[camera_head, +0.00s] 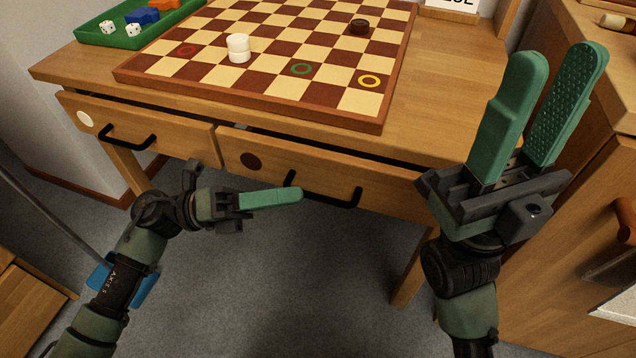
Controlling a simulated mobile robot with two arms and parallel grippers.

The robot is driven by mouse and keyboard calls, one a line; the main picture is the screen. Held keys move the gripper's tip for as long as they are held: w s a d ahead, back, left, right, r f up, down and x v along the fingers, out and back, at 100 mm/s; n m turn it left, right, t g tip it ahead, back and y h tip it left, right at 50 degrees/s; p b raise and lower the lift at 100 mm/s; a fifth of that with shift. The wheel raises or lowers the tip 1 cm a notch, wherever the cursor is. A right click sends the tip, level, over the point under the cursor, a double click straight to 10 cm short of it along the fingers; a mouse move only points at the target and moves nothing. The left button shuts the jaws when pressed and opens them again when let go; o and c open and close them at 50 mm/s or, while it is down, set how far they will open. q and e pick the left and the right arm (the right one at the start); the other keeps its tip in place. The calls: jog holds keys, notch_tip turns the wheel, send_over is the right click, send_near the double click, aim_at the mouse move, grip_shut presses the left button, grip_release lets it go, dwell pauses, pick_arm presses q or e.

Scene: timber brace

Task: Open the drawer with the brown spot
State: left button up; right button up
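The drawer with the brown spot (251,161) is the right one of two under the table, and its front (305,165) looks shut or nearly so. Its black bar handle (325,199) runs along the front. My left gripper (298,195) is in front of this drawer, its green fingertip by the left end of the handle in the picture; I cannot tell whether they touch. Only one finger shows clearly, so its opening is unclear. My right gripper (560,62) is raised at the right, with two green fingers apart and nothing between them.
The left drawer has a white spot (85,119) and a black handle (128,141). A checkerboard (225,90) with white and dark pieces covers much of the tabletop (440,75). A green tray (95,37) holds dice. A wooden cabinet (570,215) stands right.

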aim_at(313, 193)
pick_arm(q)
jog(key=x, duration=0.3)
jog(key=shift+s+d+b, duration=0.1)
jog(key=shift+d+b, duration=0.1)
jog(key=shift+b, duration=0.15)
jog(key=shift+s+d+r, duration=0.1)
jog(key=shift+d+r, duration=0.1)
jog(key=shift+d, duration=0.25)
grip_shut()
dwell(0.8)
